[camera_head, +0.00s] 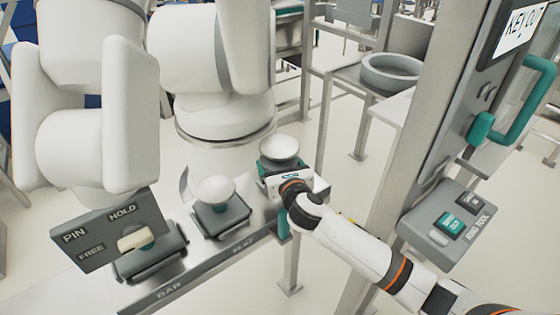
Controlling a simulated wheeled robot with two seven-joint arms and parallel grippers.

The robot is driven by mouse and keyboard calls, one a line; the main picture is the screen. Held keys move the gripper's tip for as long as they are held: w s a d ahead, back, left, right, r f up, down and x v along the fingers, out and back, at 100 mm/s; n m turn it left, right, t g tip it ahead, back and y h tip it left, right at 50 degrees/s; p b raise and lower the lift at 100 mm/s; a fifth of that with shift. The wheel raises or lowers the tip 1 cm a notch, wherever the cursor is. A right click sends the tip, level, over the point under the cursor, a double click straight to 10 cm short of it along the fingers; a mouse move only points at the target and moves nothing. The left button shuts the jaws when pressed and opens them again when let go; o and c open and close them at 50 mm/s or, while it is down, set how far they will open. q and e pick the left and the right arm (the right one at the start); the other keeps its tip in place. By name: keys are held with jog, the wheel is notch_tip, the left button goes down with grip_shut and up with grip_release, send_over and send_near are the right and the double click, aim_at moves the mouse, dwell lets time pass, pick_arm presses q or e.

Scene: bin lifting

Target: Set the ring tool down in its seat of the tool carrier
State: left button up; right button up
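The tool carrier (205,257) is a grey metal rail marked BAR and FLAT, running from lower left to centre. At its far end is a white-knobbed tool (280,147) with a teal body, probably the ring tool. My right gripper (284,222) is in front of it and hides its lower part and seat. I cannot tell whether the tool is seated or held, or whether the fingers are open. Another white-knobbed tool (215,189) stands in a dark seat by the FLAT mark. My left gripper is not in view.
A plate (95,240) marked PIN, HOLD and FREE, with a cream lever, stands at the BAR end. A large white arm with a round flange (225,122) hangs over the carrier. A post (415,150) and a RING TOOL button box (449,222) stand right.

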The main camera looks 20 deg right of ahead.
jog(key=w+d+f+b, duration=0.1)
jog(key=w+d+b, duration=0.1)
jog(key=w, duration=0.3)
jog(key=shift+w+f+h, duration=0.2)
jog(key=shift+w+h, duration=0.2)
jog(key=shift+f+b, duration=0.1)
jog(key=shift+b, duration=0.2)
notch_tip(320, 180, down, 3)
jog(key=b, duration=0.4)
jog(key=shift+s, duration=0.1)
jog(key=shift+s+f, duration=0.25)
jog(key=shift+f, duration=0.45)
jog(key=shift+w+f, duration=0.15)
jog(key=shift+w, duration=0.15)
jog(key=shift+a, duration=0.1)
jog(key=shift+r, duration=0.25)
jog(key=shift+r, duration=0.15)
